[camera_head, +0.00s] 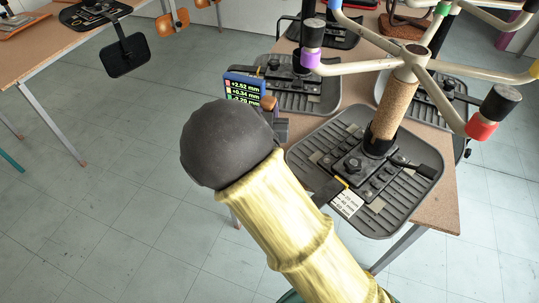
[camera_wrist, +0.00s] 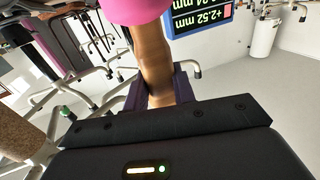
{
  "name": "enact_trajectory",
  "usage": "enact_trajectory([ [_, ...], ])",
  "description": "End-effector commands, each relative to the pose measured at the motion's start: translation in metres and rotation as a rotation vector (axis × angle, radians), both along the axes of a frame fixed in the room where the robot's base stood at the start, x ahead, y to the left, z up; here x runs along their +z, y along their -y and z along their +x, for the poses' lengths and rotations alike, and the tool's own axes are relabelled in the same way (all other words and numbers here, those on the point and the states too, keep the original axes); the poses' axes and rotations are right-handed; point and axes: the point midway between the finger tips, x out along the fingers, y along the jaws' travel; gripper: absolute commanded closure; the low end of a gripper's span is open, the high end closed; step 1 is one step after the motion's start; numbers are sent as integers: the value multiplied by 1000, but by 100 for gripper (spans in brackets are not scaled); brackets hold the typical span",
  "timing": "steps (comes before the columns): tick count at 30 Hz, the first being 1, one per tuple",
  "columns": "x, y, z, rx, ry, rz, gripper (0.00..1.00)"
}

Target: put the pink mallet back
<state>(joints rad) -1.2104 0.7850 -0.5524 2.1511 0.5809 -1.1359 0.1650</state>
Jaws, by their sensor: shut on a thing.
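The pink mallet shows in the wrist view, with its pink head (camera_wrist: 136,8) cut off by the top edge and its brown handle (camera_wrist: 152,52) running down between my jaws. My gripper (camera_wrist: 158,92) is shut on the handle. In the head view my own arm covers most of my gripper and the mallet. Only a small brown piece, which looks like the handle's end (camera_head: 268,103), shows beside the blue display. The pink head is hidden there. I cannot make out the mallet's resting place in either view.
A blue display (camera_head: 240,88) with number readouts stands close behind my gripper. A wooden table (camera_head: 447,195) carries several black chair mechanisms and a cork-wrapped post (camera_head: 388,108) with spreading arms. Another table (camera_head: 45,45) stands at the left. Tiled floor lies open between them.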

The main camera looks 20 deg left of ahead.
Motion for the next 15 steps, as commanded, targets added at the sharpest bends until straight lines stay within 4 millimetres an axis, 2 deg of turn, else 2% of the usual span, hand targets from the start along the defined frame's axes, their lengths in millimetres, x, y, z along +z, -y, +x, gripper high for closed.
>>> enact_trajectory([
  [7,-7,0,0,0,0,-2,100],
  [15,-49,0,0,0,1,-4,100],
])
